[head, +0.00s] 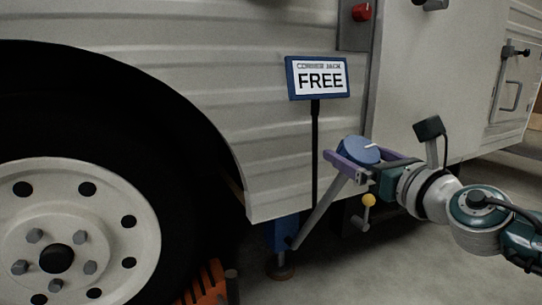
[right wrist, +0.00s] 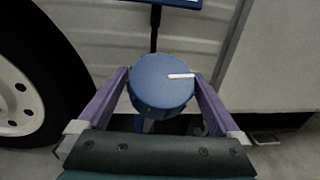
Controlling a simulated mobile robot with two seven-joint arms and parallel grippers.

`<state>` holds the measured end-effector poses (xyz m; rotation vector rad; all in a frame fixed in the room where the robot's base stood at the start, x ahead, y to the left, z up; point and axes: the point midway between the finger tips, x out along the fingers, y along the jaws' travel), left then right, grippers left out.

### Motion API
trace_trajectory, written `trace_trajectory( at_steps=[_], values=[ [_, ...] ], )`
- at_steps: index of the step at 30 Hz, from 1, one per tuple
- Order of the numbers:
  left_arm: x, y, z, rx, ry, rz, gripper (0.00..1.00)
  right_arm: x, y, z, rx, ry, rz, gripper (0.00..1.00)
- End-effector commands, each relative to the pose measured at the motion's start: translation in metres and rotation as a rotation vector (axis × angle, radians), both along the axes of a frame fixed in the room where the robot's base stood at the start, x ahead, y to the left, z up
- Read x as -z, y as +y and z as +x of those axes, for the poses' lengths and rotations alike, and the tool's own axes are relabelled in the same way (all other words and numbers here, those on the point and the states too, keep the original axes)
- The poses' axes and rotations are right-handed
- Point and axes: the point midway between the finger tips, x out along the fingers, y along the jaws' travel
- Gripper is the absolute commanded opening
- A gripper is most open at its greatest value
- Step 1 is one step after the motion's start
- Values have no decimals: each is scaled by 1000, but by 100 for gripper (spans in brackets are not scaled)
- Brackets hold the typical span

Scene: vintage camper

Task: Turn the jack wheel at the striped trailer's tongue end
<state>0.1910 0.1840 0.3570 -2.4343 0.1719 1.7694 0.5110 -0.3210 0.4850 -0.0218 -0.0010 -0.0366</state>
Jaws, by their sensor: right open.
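The jack wheel (head: 358,150) is a round blue knob with a white line on its top face. It sits at the end of a grey slanted rod in front of the trailer's lower side. In the right wrist view the wheel (right wrist: 162,84) lies between the two purple fingers, its white line pointing right. My right gripper (head: 346,166) is open, with a finger on either side of the wheel. I cannot tell whether either finger touches it. My left gripper is not in view.
A sign (head: 318,78) reading "FREE" stands on a black post behind the wheel. A blue jack leg (head: 283,234) is below left. The large tyre (head: 60,95) and an orange chock (head: 208,288) are at left. A yellow-knobbed lever (head: 368,201) hangs under the gripper.

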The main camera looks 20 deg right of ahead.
Motion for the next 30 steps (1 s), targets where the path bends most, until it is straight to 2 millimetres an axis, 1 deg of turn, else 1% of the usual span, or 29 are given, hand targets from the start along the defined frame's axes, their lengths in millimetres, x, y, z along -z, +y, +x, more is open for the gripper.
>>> trace_trajectory(
  at_steps=[3,11,12,27,30],
  values=[
    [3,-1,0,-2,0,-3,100,0,0,6,-1,0,1,100],
    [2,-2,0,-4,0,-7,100,0,0,7,-1,1,1,100],
    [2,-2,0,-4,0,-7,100,0,0,7,-1,1,1,98],
    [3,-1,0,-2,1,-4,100,0,0,7,0,1,1,42],
    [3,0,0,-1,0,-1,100,0,0,7,0,1,1,32]
  ],
)
